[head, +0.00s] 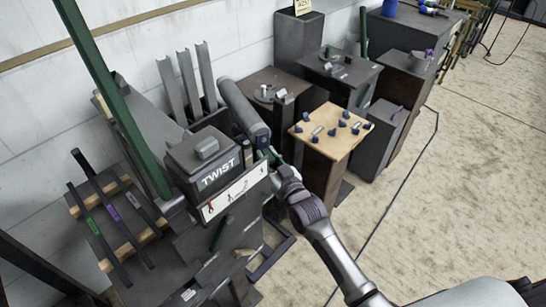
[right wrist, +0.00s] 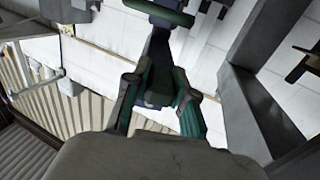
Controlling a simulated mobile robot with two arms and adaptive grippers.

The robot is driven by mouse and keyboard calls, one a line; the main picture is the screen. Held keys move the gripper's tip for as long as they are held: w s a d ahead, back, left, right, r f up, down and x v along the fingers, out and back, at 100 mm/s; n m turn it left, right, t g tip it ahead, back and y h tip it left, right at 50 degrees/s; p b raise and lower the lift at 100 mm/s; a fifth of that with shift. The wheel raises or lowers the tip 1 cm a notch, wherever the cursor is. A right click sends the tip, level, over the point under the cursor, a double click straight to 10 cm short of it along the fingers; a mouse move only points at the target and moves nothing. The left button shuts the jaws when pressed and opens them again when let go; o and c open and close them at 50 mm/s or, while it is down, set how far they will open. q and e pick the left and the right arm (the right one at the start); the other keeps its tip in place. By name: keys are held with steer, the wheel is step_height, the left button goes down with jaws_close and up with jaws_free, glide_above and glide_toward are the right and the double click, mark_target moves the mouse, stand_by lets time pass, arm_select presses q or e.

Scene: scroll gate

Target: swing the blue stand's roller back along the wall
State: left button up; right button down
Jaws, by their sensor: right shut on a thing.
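The roller is a thick grey cylinder (head: 243,108) that slants from the wall side down toward my right gripper, beside the dark box marked TWIST. A short green part (head: 272,157) shows at its near end. My right gripper (head: 277,166) is shut at that green part, and its fingers partly hide it. In the right wrist view, the fingers (right wrist: 160,105) close around a dark green piece (right wrist: 158,55) with a crossbar above it. Dark blue feet (head: 272,256) show low by the TWIST machine; how they join the roller is hidden. My left gripper is not in view.
The TWIST box (head: 203,162) and a long green bar (head: 112,95) stand left of the roller. Upright grey channels (head: 188,82) stand near the white wall (head: 235,40). A wooden-topped stand (head: 330,130) with blue knobs is close on the right. Open floor (head: 460,200) lies farther right.

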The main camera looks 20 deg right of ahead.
steer(key=shift+a+r+m+h, duration=0.15)
steer(key=shift+a+m+h, duration=0.15)
steer(key=shift+a+h, duration=0.2)
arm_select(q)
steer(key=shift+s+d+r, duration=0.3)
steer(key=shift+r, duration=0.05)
arm_select(e)
steer(key=c, duration=1)
jaws_free()
steer(key=shift+s, duration=0.1)
steer(key=shift+o, duration=0.2)
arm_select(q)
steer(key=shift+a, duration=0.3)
arm_select(e)
steer(key=s+d, duration=0.2)
steer(key=s, duration=1)
steer(key=shift+w, duration=0.1)
